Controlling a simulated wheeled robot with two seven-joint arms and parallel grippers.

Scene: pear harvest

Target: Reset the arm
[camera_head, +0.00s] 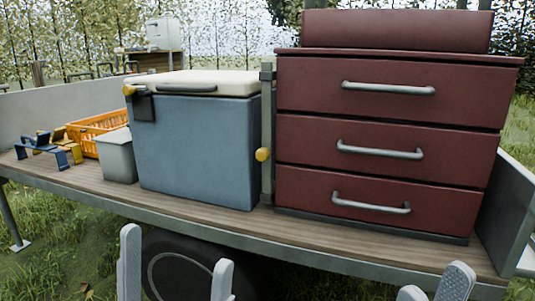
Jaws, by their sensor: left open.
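My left gripper (177,250) shows at the bottom left of centre. Its two grey fingers point up and stand wide apart, with nothing between them. It is in front of the trailer bed's edge, below the blue cool box. My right gripper (436,281) shows at the bottom right, below the red drawer cabinet. Only its finger tips are in the picture, and I cannot tell how far it is open. I see nothing held at those tips. The rest of both arms is out of view.
The wooden trailer bed (224,221) carries a red drawer cabinet (388,128), a blue cool box (196,150) with a white lid, a grey bin (116,157), an orange crate (88,131) and blue and yellow tools (45,146). A wheel (178,276) is under the bed.

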